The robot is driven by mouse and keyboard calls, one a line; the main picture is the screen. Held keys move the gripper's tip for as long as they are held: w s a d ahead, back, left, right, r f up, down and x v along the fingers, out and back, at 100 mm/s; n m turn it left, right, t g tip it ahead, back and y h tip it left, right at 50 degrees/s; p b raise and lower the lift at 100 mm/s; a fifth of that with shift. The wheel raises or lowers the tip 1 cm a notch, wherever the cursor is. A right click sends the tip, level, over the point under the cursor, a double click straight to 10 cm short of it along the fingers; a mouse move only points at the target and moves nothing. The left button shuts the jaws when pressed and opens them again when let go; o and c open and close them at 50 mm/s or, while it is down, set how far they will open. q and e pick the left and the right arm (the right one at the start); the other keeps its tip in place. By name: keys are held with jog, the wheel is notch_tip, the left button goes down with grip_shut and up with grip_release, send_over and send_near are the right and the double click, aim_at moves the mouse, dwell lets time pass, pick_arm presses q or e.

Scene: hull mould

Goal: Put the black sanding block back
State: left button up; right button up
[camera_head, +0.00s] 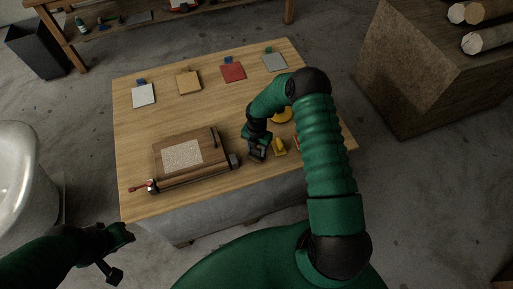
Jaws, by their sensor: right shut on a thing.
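My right gripper (258,150) is low over the front right of the wooden table (135,190), just left of a yellow block (279,147). It is shut on a small dark thing at its fingertips, which looks like the black sanding block (257,155). The fingers hide part of it, and I cannot tell whether it touches the table. My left gripper (115,262) is off the table's front left, low in the view; its jaw opening is unclear.
A yellow round thing (283,115) is partly behind my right arm. The table's middle is clear.

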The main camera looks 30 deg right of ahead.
jog(key=shift+w+d+f, duration=0.1)
jog(key=shift+d+f, duration=0.15)
jog(key=shift+f, duration=0.15)
jog(key=o, duration=1.2)
jog(key=shift+a+r, duration=0.1)
